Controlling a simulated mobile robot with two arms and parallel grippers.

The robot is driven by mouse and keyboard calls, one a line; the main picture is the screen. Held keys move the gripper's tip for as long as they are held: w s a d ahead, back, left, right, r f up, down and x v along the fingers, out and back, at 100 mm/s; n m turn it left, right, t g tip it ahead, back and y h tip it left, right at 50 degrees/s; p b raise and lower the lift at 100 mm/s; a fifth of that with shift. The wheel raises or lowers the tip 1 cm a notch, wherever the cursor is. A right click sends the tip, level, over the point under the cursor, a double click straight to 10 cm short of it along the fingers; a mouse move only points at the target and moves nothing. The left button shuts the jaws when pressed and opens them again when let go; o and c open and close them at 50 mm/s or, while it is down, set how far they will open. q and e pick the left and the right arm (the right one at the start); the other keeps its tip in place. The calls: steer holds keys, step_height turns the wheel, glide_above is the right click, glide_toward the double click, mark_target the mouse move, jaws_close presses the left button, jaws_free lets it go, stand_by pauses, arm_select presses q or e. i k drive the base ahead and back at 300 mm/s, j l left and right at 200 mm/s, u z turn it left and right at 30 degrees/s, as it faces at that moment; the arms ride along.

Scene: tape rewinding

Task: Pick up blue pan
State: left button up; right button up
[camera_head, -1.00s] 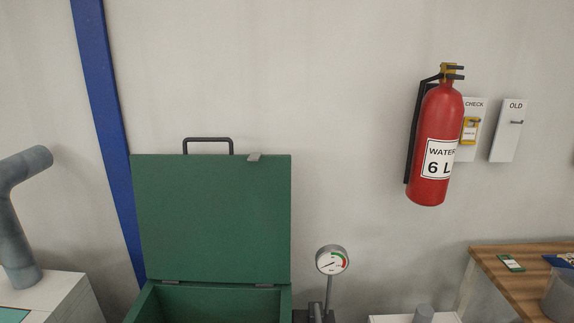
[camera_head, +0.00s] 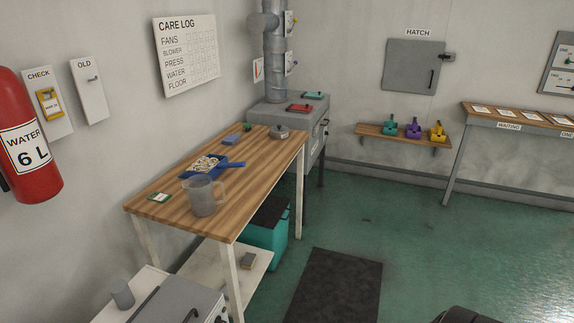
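The blue pan (camera_head: 231,164) lies on the wooden table (camera_head: 250,190), with its handle pointing right. Pale bits fill its tray part. A grey jug (camera_head: 203,196) stands just in front of it and hides part of its near side. Neither of my grippers shows in the head view. A dark rounded shape sits at the bottom edge and I cannot tell what it is.
A teal bin (camera_head: 266,238) and a white low shelf (camera_head: 240,278) are below. A dark mat (camera_head: 335,285) lies on open green floor at right.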

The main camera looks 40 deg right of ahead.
mark_target(213, 165)
steer(key=z, duration=0.85)
steer(key=u, duration=0.6)
steer(key=i+l+u, duration=0.25)
steer(key=l+u, duration=0.2)
steer(key=l, duration=0.25)
steer(key=i+l+u, duration=0.1)
steer(key=l+u, duration=0.4)
steer(key=l, duration=0.25)
steer(key=i, duration=0.05)
